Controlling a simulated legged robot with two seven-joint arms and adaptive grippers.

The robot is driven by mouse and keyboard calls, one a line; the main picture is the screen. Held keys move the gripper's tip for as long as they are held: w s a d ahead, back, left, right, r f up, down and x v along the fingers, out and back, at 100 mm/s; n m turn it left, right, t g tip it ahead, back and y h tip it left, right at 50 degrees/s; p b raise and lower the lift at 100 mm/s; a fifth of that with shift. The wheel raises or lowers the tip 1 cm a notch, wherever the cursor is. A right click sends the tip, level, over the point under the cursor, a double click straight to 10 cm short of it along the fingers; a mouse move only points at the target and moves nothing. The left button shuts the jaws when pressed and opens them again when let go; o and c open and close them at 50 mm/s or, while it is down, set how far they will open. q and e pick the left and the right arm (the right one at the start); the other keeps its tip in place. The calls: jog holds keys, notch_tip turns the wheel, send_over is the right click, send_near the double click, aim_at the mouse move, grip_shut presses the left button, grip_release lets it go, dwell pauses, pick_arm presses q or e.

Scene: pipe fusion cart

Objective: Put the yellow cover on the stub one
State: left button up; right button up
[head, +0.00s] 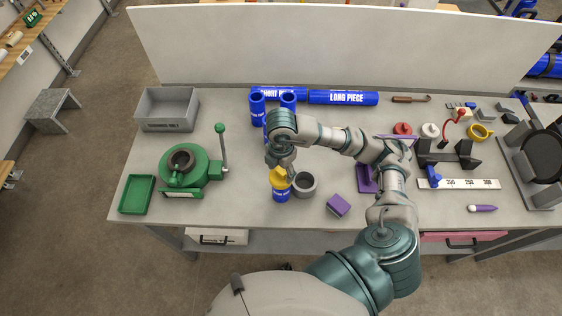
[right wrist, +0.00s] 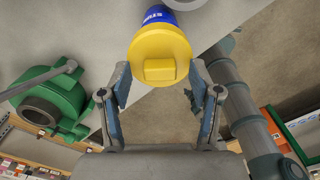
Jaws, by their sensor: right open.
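The blue stub (head: 281,195) stands upright near the front middle of the bench. The yellow cover (head: 279,177) sits at its top end. In the right wrist view the yellow cover (right wrist: 160,55) faces me, with its square raised grip, and the blue stub (right wrist: 160,14) shows behind it with part of its lettering. The cover looks seated against the stub; how deep I cannot tell. My right gripper (head: 282,165) is just above the cover. In the wrist view my right gripper (right wrist: 160,88) is open, its fingers apart on either side of the cover. My left gripper is not in view.
A grey cup (head: 304,185) stands close right of the stub, with a purple block (head: 338,205) beyond. Blue pipes, including the long piece (head: 343,98), lie behind. The green machine (head: 190,170) and green tray (head: 137,194) are left. The front edge between tray and stub is clear.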

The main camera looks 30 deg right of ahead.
notch_tip(320, 180, up, 11)
jog(key=shift+r, duration=0.15)
jog(key=shift+d, duration=0.1)
dwell(0.5)
